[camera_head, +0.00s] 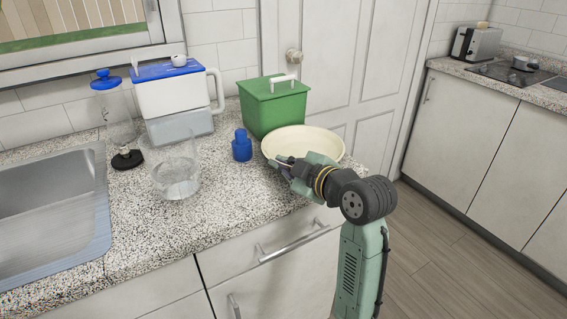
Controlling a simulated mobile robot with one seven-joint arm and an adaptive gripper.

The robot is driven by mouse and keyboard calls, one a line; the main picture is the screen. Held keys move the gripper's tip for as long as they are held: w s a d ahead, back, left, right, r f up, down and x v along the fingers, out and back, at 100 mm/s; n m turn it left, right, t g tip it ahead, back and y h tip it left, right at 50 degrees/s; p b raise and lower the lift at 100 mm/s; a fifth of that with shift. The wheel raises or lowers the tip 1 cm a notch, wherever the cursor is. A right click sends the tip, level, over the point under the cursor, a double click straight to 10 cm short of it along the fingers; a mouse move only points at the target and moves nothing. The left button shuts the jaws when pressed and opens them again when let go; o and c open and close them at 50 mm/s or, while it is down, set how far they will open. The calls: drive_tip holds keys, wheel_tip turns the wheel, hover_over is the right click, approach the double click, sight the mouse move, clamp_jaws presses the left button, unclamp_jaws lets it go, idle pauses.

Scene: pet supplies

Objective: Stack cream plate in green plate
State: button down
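A cream plate (310,139), wide and shallow like a bowl, is near the right end of the speckled counter, in front of a green lidded box. My gripper (280,166) is at the plate's near left rim, with my arm coming in from the lower right. The fingers overlap the rim in the picture; I cannot tell whether they touch or grip it. My gripper and wrist hide part of the plate's near side. I see no separate green plate; the green box (272,112) has a white handle on its lid.
A small blue bottle (242,146) stands left of the plate. Farther left are a clear glass container (176,178), a white and blue jug-like container (172,98) and a clear bottle with a blue top (105,82). The sink (50,205) is at far left.

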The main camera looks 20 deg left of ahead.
drive_tip(key=shift+f, duration=0.15)
drive_tip(key=c, duration=2.1)
unclamp_jaws()
